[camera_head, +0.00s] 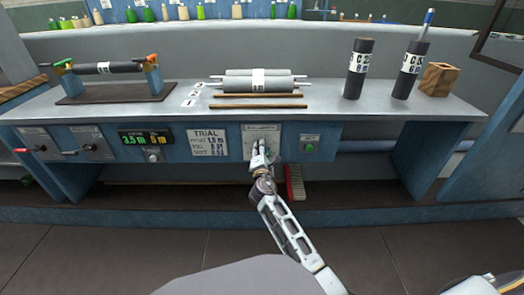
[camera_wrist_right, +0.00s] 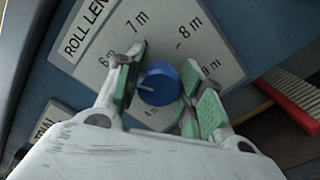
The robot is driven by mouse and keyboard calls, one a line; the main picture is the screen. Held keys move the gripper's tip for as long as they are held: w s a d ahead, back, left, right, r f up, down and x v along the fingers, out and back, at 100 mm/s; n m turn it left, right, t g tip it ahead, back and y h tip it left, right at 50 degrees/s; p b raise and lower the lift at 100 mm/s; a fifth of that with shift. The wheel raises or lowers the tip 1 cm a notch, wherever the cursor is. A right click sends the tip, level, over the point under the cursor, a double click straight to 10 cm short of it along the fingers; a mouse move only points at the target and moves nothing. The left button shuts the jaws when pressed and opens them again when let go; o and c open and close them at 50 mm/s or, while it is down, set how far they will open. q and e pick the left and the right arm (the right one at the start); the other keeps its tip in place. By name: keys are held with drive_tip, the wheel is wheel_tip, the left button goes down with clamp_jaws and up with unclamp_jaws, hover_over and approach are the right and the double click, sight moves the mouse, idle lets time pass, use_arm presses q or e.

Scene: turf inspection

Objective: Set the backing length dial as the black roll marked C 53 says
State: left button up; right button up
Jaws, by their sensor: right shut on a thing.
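The roll length dial (camera_head: 262,132) is a pale plate on the blue bench front. In the wrist view its blue knob (camera_wrist_right: 159,84) sits between the fingers of my right gripper (camera_wrist_right: 165,90), which is shut on it. A black roll (camera_head: 101,68) with a white label lies on a stand at the left; two more, one (camera_head: 358,68) and another (camera_head: 410,70), stand upright at the right. Their labels are too small to read surely. My left gripper is not in view.
A green-lit display (camera_head: 146,138) and a TRIAL card (camera_head: 208,142) are left of the dial, a green button panel (camera_head: 310,145) right of it. Grey rollers (camera_head: 258,82) and brown rods lie on the bench. A red brush (camera_head: 295,184) stands below.

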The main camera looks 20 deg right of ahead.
drive_tip(key=shift+a+r, duration=0.1)
drive_tip(key=shift+r, duration=0.05)
drive_tip(key=o, duration=1)
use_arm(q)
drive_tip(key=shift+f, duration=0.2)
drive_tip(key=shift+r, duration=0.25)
use_arm(e)
drive_tip(key=shift+n, duration=0.4)
